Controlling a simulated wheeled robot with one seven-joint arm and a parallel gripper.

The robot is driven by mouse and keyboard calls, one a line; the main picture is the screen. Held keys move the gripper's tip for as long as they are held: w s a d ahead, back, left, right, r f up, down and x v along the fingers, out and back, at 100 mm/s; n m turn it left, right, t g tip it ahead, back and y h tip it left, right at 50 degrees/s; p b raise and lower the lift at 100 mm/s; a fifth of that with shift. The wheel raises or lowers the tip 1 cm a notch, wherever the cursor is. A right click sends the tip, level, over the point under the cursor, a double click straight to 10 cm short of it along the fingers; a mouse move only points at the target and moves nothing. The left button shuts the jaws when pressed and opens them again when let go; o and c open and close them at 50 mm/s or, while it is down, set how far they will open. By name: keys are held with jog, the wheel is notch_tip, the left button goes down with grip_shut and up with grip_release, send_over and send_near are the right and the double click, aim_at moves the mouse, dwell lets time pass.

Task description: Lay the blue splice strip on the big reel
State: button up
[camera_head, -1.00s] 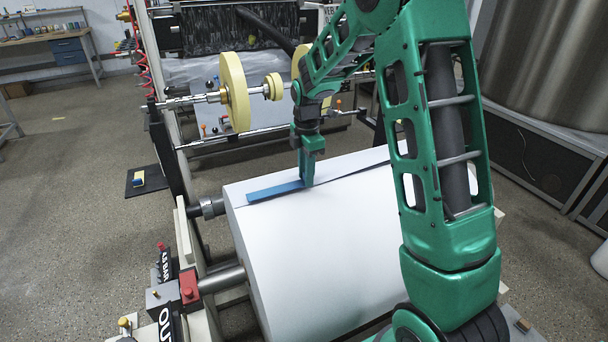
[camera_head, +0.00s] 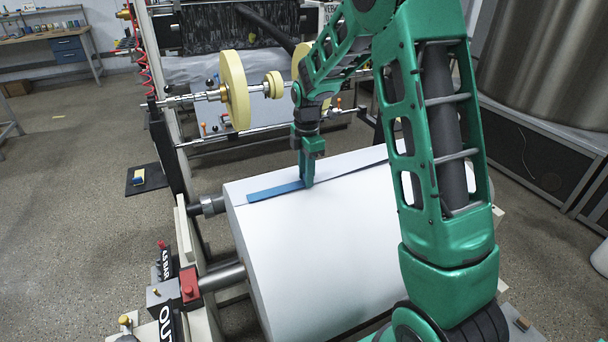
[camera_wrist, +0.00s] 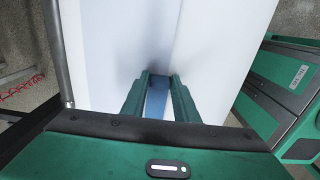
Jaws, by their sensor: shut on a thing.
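The big reel (camera_head: 300,256) is a large white paper roll lying on its shaft in the middle of the head view. The blue splice strip (camera_head: 272,192) lies flat along the top of the reel, near its left end. My gripper (camera_head: 308,184) points down at the strip's right end, with its fingers at the reel's surface. In the wrist view, the fingers (camera_wrist: 157,82) are shut on the blue strip (camera_wrist: 156,100), with white paper (camera_wrist: 118,45) beyond. Whether the strip touches the paper along its full length cannot be told.
A dark seam (camera_head: 345,172) runs along the paper right of my gripper. A shaft with yellow discs (camera_head: 236,90) stands behind the reel. A red block (camera_head: 189,284) sits on the frame at the left. A large metal cylinder (camera_head: 555,65) stands at the back right.

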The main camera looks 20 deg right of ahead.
jog(key=shift+f, duration=0.25)
jog(key=o, duration=1.1)
jog(key=shift+r, duration=0.1)
notch_tip(320, 180, up, 10)
jog(key=shift+r, duration=0.25)
